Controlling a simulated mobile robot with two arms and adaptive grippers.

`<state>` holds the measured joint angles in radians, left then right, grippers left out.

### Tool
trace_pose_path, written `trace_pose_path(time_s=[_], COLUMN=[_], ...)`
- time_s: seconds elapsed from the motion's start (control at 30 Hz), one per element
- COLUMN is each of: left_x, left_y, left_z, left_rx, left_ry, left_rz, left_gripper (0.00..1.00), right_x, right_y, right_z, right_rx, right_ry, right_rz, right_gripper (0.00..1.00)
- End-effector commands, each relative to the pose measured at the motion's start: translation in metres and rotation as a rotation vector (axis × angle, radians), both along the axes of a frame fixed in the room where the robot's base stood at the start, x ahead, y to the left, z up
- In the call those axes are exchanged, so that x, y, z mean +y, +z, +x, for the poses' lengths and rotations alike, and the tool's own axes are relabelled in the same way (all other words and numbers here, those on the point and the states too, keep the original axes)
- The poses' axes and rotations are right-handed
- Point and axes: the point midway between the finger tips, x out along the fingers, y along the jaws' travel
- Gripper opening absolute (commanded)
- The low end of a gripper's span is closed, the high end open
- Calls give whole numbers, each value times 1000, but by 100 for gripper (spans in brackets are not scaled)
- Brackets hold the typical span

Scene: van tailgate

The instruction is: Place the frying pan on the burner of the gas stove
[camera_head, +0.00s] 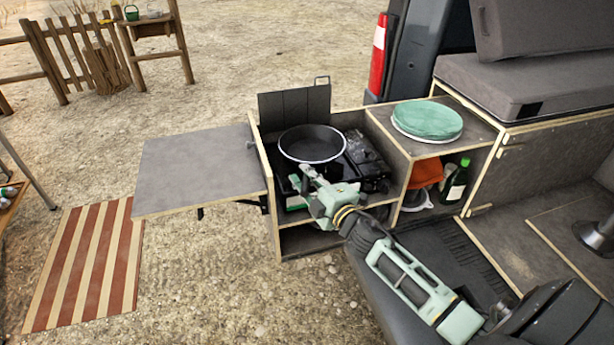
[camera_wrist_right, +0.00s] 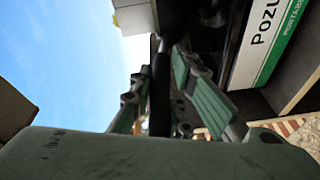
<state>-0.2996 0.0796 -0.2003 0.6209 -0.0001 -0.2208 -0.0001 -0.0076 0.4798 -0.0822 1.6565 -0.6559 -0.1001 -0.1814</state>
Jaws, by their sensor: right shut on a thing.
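The frying pan (camera_head: 312,148) is round and dark with a pale rim. It looks about level over the left part of the black gas stove (camera_head: 370,165) in the open tailgate box. It hides the burner, and I cannot tell whether its base touches it. My right gripper (camera_head: 308,174) is at the near side of the pan, shut on its handle. In the right wrist view, the dark handle (camera_wrist_right: 160,95) runs between the green fingers (camera_wrist_right: 163,85). My left gripper is not in view.
A dark raised panel (camera_head: 295,105) stands behind the pan. A grey side table (camera_head: 195,170) is at the left and looks clear. To the right, a green round item (camera_head: 427,120) lies on the box top, with a dark bottle (camera_head: 457,182) in the compartment below.

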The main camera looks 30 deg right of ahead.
Motion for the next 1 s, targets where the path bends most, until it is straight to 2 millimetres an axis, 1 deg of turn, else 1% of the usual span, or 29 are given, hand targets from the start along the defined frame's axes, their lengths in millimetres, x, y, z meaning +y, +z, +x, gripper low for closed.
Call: trace_pose_path(time_s=[0.03, 0.13, 0.17, 0.37, 0.77, 0.87, 1.0], left_x=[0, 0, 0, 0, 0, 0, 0], left_y=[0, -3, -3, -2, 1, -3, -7], left_z=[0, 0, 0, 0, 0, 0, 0], left_rx=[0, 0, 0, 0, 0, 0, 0], left_ry=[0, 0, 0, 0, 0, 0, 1], left_rz=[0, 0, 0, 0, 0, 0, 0], left_gripper=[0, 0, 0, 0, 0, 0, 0], right_x=[0, 0, 0, 0, 0, -1, -1], right_y=[2, -1, -3, -2, 1, -2, -2], right_z=[0, 0, 0, 0, -1, -13, -37], right_rx=[-4, -4, 0, 0, 1, 1, 3], right_ry=[1, 1, 0, 0, 0, 0, 1], right_rz=[-2, -2, 0, 0, 0, 1, 0], right_gripper=[0, 0, 18, 35, 36, 36, 36])
